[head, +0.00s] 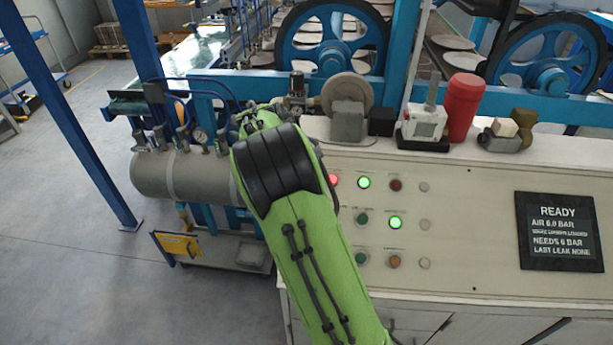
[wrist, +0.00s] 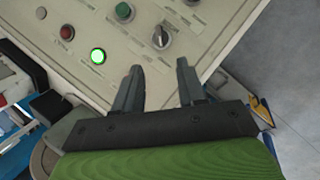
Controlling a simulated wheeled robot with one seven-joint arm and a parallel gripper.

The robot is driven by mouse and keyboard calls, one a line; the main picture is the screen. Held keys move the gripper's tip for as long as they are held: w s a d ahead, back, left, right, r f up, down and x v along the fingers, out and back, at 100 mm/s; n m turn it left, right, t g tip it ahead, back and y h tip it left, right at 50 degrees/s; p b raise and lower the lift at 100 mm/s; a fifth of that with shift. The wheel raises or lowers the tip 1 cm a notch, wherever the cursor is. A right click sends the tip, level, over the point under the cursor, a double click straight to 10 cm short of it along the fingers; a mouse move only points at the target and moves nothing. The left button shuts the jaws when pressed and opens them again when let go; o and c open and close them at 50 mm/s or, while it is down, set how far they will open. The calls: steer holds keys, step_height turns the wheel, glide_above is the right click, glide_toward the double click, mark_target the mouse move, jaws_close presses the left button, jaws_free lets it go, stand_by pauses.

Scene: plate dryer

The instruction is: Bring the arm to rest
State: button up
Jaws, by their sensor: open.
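My green arm (head: 300,220) reaches up across the middle of the head view, in front of the control cabinet; my gripper is hidden there. In the wrist view my gripper (wrist: 160,80) shows two dark fingers apart with nothing between them. Its fingers point toward the cabinet's control panel (wrist: 215,50). A dark selector knob (wrist: 161,36) lies just beyond the fingertips in the picture. I see no contact between the fingers and the panel.
The cabinet display (head: 555,232) reads READY, AIR 6.0 BAR. Two green lamps (head: 364,182) (head: 396,223) glow. A grey air tank (head: 180,172) stands left of my arm. A red cylinder (head: 463,105) stands on the cabinet top. Open floor (head: 70,260) lies at left.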

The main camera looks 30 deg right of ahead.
steer(key=v, duration=0.3)
stand_by(0.4)
steer(key=s+a+r+t+y, duration=0.2)
steer(key=s+a+r, duration=0.15)
steer(key=s, duration=0.25)
steer(key=s+a+r+t+y, duration=0.1)
steer(key=s+a+r+t, duration=0.15)
steer(key=s+r, duration=0.3)
steer(key=s+a+t, duration=0.1)
steer(key=s+a, duration=0.3)
steer(key=s, duration=0.3)
steer(key=s+a+f+t+y, duration=0.1)
steer(key=s+a, duration=0.3)
steer(key=s, duration=0.3)
steer(key=shift+m, duration=0.3)
steer(key=shift+f+t, duration=0.1)
steer(key=shift+t, duration=0.15)
steer(key=shift+s, duration=0.15)
